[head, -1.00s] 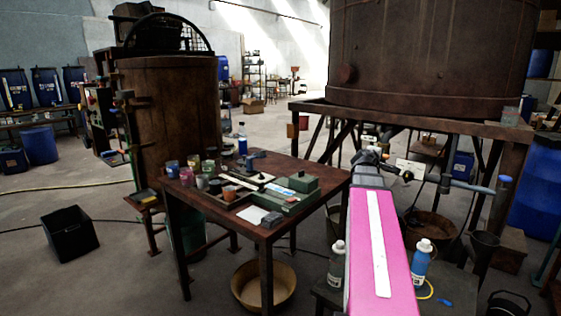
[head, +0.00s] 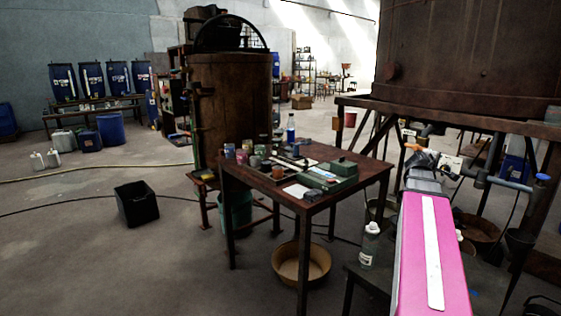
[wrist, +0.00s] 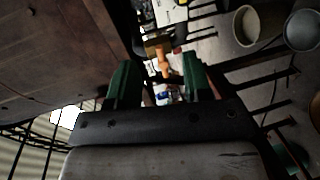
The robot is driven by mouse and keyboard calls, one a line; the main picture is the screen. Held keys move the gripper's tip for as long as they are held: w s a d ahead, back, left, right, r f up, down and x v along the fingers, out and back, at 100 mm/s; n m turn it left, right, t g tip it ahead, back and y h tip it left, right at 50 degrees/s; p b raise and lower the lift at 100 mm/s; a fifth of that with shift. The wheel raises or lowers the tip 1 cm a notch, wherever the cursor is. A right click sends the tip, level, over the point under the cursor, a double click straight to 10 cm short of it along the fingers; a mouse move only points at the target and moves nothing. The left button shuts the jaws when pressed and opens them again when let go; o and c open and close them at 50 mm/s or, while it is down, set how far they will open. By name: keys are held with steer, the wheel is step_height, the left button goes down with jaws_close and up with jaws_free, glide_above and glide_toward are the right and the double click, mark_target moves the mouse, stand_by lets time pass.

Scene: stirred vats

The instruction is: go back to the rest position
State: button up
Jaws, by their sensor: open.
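My pink arm reaches forward at the right of the head view, and its far end hides most of my gripper there. In the wrist view my gripper (wrist: 158,72) shows two green fingers spread apart, with nothing held between them. A small orange piece (wrist: 162,60) shows in the gap beyond the fingers, and I cannot tell how far off it is. A pipe with a blue-ended handle (head: 541,177) is to the right of my arm's end.
A table (head: 335,199) with jars and a green box (head: 327,176) stands left of my arm. The large brown vat (head: 460,55) rises behind my arm. A black crate (head: 136,204) sits on open floor at left.

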steer(key=s+a+f+m+g+y, duration=0.2)
steer(key=a+f+m+y, duration=0.1)
steer(key=a+f, duration=0.8)
steer(key=s+a+f+m+g+y, duration=0.2)
steer(key=a+f+g+y, duration=0.1)
steer(key=a+f, duration=0.8)
steer(key=s+a+f+m+g+y, duration=0.1)
steer(key=s+a+f+g+y, duration=0.1)
steer(key=s+a+f, duration=0.4)
steer(key=s+a+f+m+g+y, duration=0.2)
steer(key=s+a+f, duration=0.4)
steer(key=a+f, duration=0.4)
steer(key=shift+a+g+y, duration=0.7)
steer(key=shift+y, duration=0.3)
steer(key=shift+f, duration=0.1)
